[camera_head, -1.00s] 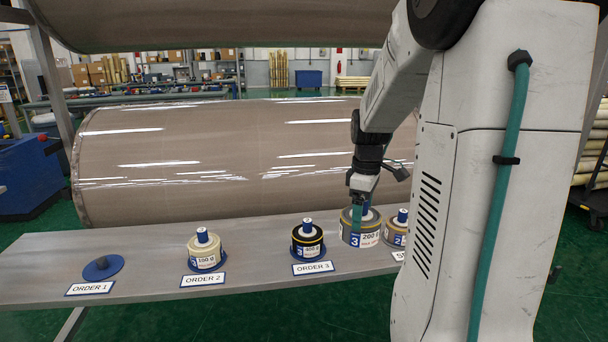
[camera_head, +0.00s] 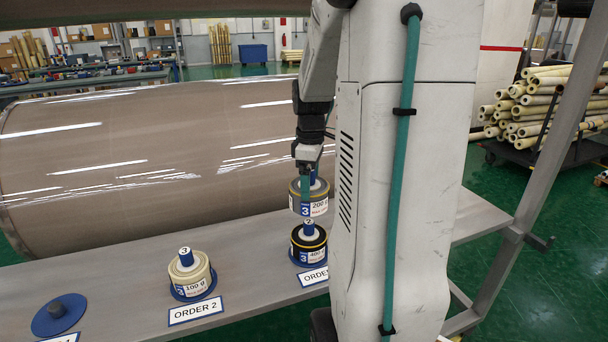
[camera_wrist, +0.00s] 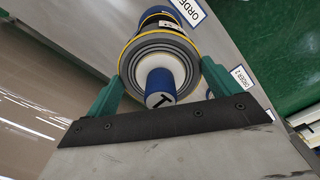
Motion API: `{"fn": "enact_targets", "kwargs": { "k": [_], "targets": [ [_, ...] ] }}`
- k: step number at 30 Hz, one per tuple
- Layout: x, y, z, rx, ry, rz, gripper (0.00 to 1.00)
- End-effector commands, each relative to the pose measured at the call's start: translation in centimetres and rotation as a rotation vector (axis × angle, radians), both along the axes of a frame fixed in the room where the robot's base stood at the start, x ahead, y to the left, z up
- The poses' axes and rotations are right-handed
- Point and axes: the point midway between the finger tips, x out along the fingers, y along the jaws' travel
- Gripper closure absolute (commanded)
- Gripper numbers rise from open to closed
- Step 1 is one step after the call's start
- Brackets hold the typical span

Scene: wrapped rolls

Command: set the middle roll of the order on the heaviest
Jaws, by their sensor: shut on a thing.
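My gripper (camera_head: 308,190) is shut on a grey roll (camera_head: 318,207) labelled 200 g, with a blue core end standing up. In the wrist view the fingers (camera_wrist: 160,92) flank this roll (camera_wrist: 143,53). It is held over a black roll (camera_head: 308,246) with a yellow edge, whose label looks like 400 g, at ORDER 3. The black roll's blue core top shows just below the grey roll; I cannot tell whether they touch. A cream roll (camera_head: 190,277), seemingly 100 g, stands on a blue base at ORDER 2. The ORDER 1 base (camera_head: 58,314) is empty.
A large wrapped roll (camera_head: 150,150) lies behind the grey shelf (camera_head: 120,270). My arm hides the shelf right of ORDER 3. A rack post (camera_head: 540,150) stands at the right, before a cart of tubes (camera_head: 545,105).

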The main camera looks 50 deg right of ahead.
Motion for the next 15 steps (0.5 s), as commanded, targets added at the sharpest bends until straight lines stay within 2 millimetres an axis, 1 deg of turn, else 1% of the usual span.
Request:
{"fn": "enact_targets", "kwargs": {
  "k": [15],
  "targets": [
    [0.1, 0.2, -4.1, 0.001, 0.002, 0.003, 0.39]
  ]
}}
